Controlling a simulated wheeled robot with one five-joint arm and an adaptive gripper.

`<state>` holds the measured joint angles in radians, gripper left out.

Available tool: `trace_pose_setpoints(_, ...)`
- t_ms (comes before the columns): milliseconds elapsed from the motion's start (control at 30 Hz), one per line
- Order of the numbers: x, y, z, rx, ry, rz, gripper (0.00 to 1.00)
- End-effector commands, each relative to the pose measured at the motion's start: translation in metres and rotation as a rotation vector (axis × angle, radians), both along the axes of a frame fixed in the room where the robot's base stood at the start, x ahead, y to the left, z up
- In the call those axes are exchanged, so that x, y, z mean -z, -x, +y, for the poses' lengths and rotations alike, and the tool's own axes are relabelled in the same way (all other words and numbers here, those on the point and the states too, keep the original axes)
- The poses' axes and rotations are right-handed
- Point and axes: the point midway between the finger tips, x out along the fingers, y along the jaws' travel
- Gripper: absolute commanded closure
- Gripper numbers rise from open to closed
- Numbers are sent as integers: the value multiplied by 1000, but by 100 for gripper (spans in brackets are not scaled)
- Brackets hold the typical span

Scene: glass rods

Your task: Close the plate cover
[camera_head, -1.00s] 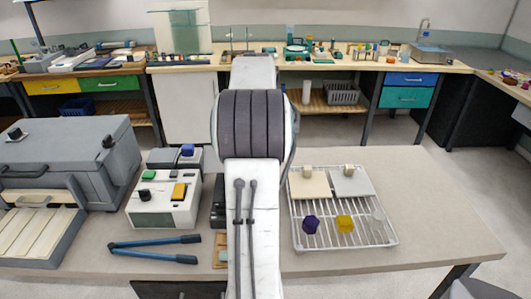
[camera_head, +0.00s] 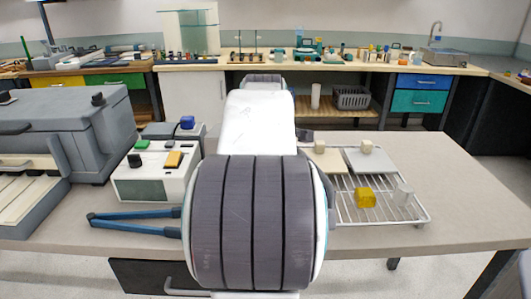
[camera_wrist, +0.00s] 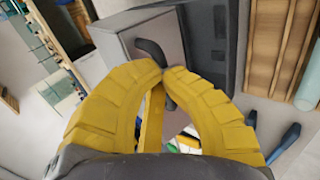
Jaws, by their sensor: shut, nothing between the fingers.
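I cannot single out the plate cover with certainty. A small white control box (camera_head: 150,183) with a green switch, a black knob and a yellow button stands left of my arm in the head view. Behind it is a grey block with a blue knob (camera_head: 187,122). In the wrist view, my gripper (camera_wrist: 165,73) has yellow fingers with their tips together and nothing between them. Its tips overlap a dark handle (camera_wrist: 150,52) on a grey box (camera_wrist: 118,45); contact cannot be told. In the head view my arm hides the gripper.
A large grey furnace-like unit (camera_head: 55,125) stands at the left. Blue-handled tongs (camera_head: 130,224) lie near the front edge. A wire rack (camera_head: 345,213) holds flat plates, a yellow block (camera_head: 365,197) and a clear piece (camera_head: 402,195). The table (camera_head: 455,190) is clear at the right.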

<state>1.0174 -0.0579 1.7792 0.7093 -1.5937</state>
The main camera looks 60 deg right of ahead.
Motion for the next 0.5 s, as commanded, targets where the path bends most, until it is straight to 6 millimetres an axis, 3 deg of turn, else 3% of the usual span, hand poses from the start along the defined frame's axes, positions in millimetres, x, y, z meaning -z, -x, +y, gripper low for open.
trace_pose_setpoints(33,12,-1,0,-2,23,-15,100)
trace_pose_setpoints(133,21,-2,-1,-2,20,-13,100)
trace_pose_setpoints(200,13,-2,-1,-2,20,-13,94)
trace_pose_setpoints(500,12,-1,0,-1,18,-11,67)
